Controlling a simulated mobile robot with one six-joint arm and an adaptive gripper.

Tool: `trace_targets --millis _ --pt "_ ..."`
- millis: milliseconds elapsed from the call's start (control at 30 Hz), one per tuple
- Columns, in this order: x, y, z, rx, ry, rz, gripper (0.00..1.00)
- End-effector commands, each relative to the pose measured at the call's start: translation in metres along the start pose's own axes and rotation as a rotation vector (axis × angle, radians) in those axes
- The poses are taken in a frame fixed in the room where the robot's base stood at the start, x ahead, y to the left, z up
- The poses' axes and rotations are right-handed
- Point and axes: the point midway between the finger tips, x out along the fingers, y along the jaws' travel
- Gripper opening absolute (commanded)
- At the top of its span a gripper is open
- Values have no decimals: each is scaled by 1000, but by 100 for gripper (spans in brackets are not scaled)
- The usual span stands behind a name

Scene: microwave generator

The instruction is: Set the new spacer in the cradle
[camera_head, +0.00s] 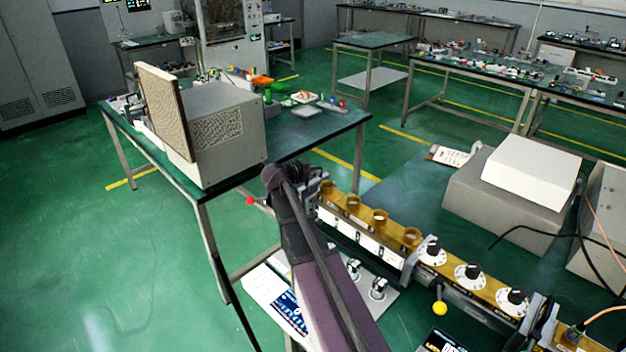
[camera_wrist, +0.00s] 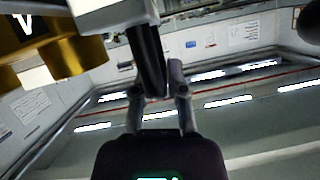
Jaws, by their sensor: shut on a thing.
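My gripper shows in the wrist view (camera_wrist: 158,92). Its two grey fingers are closed around a dark, bar-like piece (camera_wrist: 148,58), which runs up to a pale grey block (camera_wrist: 115,12). I cannot tell whether this piece is the new spacer. In the head view my arm reaches up from the bottom, and its end is at the far end of a long brass-topped unit (camera_head: 340,212). My fingertips are hidden there. Gold parts (camera_wrist: 60,55) are close at the left of the wrist view. I cannot make out the cradle for certain.
The brass unit carries several gold rings (camera_head: 380,216) and black-knobbed white dials (camera_head: 468,274). A yellow ball lever (camera_head: 439,308) sticks out in front; a red ball (camera_head: 250,201) is left of my arm. A beige box (camera_head: 225,130) stands on the table behind.

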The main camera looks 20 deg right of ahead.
Motion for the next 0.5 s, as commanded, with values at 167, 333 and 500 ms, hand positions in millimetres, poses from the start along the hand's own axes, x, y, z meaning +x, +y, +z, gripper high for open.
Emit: trace_targets --millis 167,333,500 --pt "6 3 13 -1 2 0 0" --pt "6 3 14 -1 2 0 0" --pt "6 3 14 -1 2 0 0"
